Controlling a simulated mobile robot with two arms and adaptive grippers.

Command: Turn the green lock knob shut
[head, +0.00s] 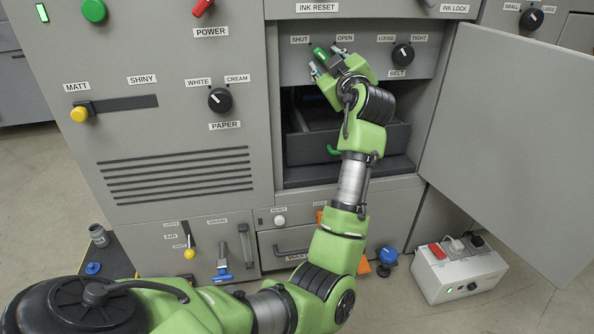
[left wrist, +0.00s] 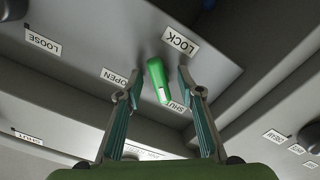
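The green lock knob (head: 320,54) is on the grey panel inside the open bay, below the SHUT label (head: 300,39) and the OPEN label (head: 345,37). In the left wrist view the knob (left wrist: 155,78) is a green bar with a white mark at its end, which lies nearer the SHUT label (left wrist: 177,106) than the OPEN label (left wrist: 114,77). My left gripper (head: 325,62) is at the panel; in the wrist view its two fingers (left wrist: 159,76) stand apart on either side of the knob, with gaps visible. My right gripper is not in view.
A black belt knob (head: 402,54) sits right of the lock knob. A grey door (head: 510,140) stands open at the right. A dark drawer (head: 395,143) is below my gripper. A white box with plugs (head: 455,275) stands on the floor.

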